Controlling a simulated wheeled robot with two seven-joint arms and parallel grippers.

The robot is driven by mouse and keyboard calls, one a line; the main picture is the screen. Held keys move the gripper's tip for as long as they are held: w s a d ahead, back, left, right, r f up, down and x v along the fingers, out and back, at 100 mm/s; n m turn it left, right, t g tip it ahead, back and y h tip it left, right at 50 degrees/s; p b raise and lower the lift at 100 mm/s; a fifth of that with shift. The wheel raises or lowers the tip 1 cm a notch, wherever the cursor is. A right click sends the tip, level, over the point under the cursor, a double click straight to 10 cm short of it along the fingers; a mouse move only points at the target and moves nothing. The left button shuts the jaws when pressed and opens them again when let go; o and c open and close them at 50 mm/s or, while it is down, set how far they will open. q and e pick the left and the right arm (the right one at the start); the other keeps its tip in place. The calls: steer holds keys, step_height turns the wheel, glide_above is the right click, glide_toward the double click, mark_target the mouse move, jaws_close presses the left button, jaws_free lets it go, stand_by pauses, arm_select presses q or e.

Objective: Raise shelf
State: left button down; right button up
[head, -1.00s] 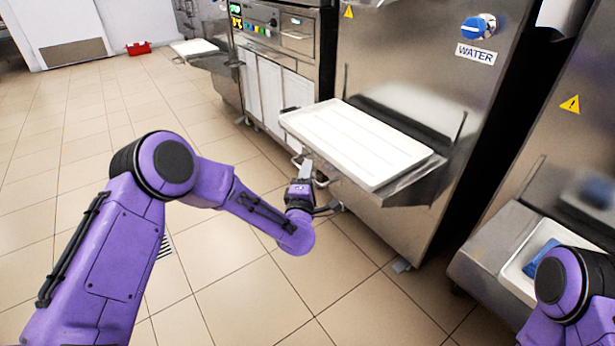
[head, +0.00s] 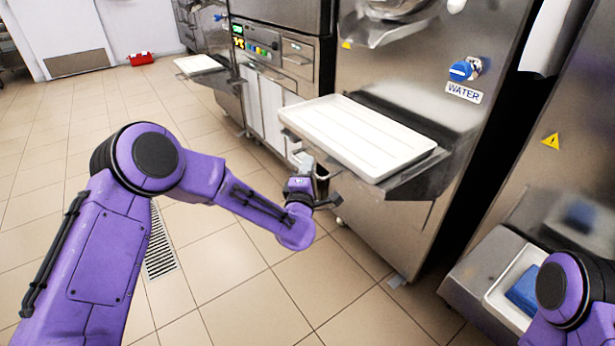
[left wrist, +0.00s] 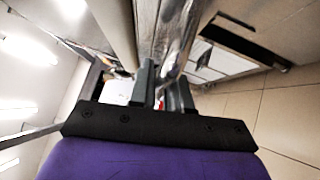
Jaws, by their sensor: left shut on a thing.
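The metal shelf (head: 408,187) juts from the front of the steel freezer (head: 385,225) and bears a white rectangular tray (head: 360,137). The shelf looks about level. My left gripper (head: 312,182) is at the shelf's near left corner, below the tray's rim. In the left wrist view my left gripper's fingers (left wrist: 165,92) are shut on a metal part of the shelf (left wrist: 172,50); the exact contact is partly hidden. My right gripper is out of view; only a purple joint of that arm shows at the lower right.
A blue knob (head: 461,71) and a WATER label (head: 464,93) sit above the shelf on the freezer. Another machine at right has a white tray (head: 497,295) holding a blue item (head: 524,290). The tiled floor at left is open, with a drain grate (head: 160,245).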

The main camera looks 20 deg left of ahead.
arm_select(q)
steer(key=shift+r, duration=0.65)
steer(key=shift+w, duration=0.1)
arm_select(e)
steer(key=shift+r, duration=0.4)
arm_select(q)
steer(key=c, duration=1.2)
jaws_free()
steer(key=shift+r, duration=0.1)
steer(key=shift+s, duration=0.2)
steer(key=s+d+f, duration=0.1)
steer(key=s, duration=0.9)
steer(key=shift+d+f, duration=0.15)
steer(key=shift+f, duration=0.15)
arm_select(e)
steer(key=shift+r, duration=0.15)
